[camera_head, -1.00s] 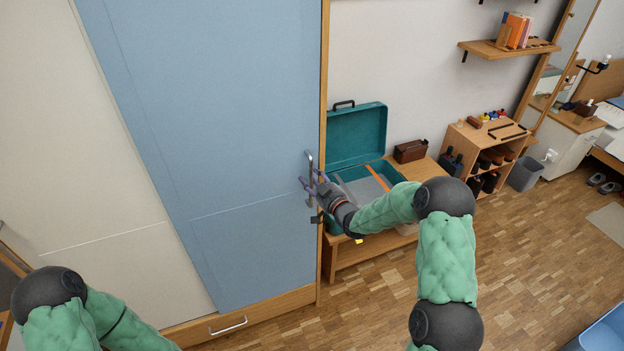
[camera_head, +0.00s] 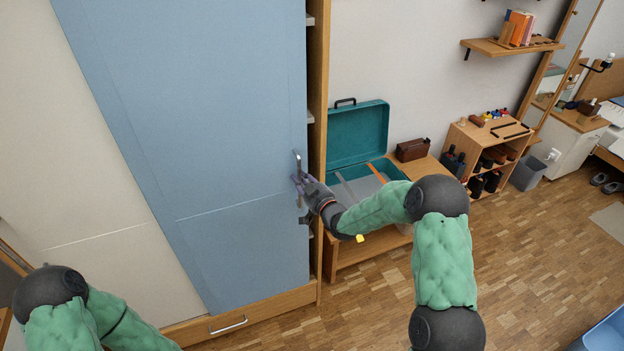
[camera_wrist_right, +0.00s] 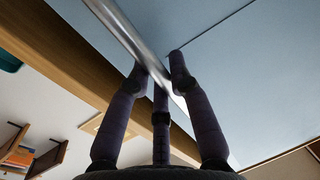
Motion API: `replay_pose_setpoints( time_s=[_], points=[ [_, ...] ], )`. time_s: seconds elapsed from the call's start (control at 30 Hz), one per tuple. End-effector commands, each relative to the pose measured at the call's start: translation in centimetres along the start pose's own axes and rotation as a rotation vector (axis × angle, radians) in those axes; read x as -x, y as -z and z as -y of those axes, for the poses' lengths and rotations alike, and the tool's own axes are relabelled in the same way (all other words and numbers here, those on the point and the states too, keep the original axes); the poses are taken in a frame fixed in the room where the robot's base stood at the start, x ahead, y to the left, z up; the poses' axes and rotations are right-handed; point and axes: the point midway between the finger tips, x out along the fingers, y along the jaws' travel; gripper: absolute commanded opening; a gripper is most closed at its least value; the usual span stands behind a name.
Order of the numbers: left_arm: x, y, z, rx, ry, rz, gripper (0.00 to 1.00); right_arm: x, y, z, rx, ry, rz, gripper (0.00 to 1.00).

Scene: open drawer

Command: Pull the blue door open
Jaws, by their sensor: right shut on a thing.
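The blue door (camera_head: 215,120) is a tall sliding panel on a wooden wardrobe. A narrow dark gap with shelf ends shows between its right edge and the wooden side frame (camera_head: 318,110). A metal bar handle (camera_head: 297,160) stands upright near the door's right edge. My right gripper (camera_head: 302,184) is shut on this handle. In the right wrist view the purple-grey fingers (camera_wrist_right: 160,82) close around the shiny bar handle (camera_wrist_right: 122,35), with the blue door behind. My left arm shows at the lower left, but its gripper is out of view.
A low wooden bench (camera_head: 350,252) with an open teal case (camera_head: 358,140) stands right of the wardrobe. A shelf unit (camera_head: 492,150) and a grey bin (camera_head: 527,174) are further right. A drawer with a handle (camera_head: 228,325) is below the door.

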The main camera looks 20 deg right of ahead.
Motion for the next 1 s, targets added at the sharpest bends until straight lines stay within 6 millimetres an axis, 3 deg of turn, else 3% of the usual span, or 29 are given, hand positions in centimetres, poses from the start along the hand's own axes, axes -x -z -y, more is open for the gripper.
replay_pose_setpoints(
  time_s=[0.03,0.3,0.6,0.8,1.0],
  points=[
    [-1.0,0.0,0.3,0.0,0.0,0.0,0.4,-0.4,-0.3,2.0,0.001,0.013,-0.004,0.0],
    [-4.2,0.1,1.5,0.0,0.0,0.0,0.4,-2.1,-0.4,11.1,0.001,0.015,-0.005,0.0],
    [-6.2,0.2,2.2,0.0,0.0,0.0,0.4,-3.8,-0.2,20.1,0.001,0.012,-0.002,0.0],
    [-6.8,0.2,2.4,0.0,0.0,0.0,0.4,-4.6,-0.1,23.9,0.002,0.009,-0.001,0.0],
    [-7.0,0.3,2.5,0.0,0.0,0.0,0.4,-5.0,0.0,25.7,0.001,0.005,-0.001,0.0]
  ],
)
